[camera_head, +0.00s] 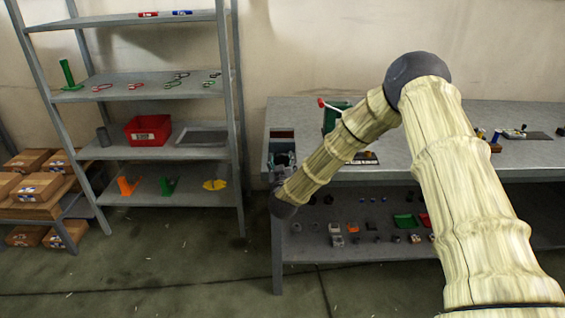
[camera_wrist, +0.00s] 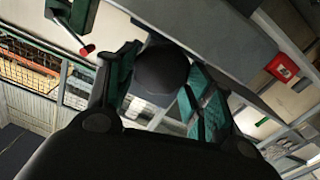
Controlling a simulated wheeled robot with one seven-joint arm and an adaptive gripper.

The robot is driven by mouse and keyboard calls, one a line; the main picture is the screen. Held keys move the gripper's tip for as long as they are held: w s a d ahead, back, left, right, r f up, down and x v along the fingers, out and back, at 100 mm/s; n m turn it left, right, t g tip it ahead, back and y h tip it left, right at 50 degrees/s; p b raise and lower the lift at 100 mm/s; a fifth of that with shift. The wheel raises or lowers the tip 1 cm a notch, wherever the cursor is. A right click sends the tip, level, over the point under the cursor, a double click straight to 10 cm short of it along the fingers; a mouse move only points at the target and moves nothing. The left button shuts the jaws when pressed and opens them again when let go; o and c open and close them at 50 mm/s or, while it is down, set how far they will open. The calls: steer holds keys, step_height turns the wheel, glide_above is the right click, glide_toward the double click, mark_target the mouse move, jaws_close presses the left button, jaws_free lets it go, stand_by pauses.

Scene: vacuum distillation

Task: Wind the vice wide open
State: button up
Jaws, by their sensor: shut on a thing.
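My gripper (camera_wrist: 160,72) fills the middle of the wrist view, with one green-padded finger on each side of a dark rounded part (camera_wrist: 163,70). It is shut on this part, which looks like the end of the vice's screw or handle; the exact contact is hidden. In the head view my gripper (camera_head: 281,178) is small, at the left front end of the bench, just above my dark wrist joint. The vice (camera_head: 283,156) appears there as a small grey-green shape, partly hidden by my gripper. Its jaws and their gap cannot be made out.
A green device (camera_head: 335,116) with a red-tipped lever (camera_head: 320,102) stands on the bench (camera_head: 400,170) behind my arm; the red knob also shows in the wrist view (camera_wrist: 87,50). Small parts lie on the lower shelf. Metal shelving (camera_head: 160,104) stands left, with open floor between.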

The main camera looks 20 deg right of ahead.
steer(key=shift+n, duration=0.6)
steer(key=o, duration=1)
steer(key=shift+f+m, duration=0.1)
steer(key=shift+m, duration=0.3)
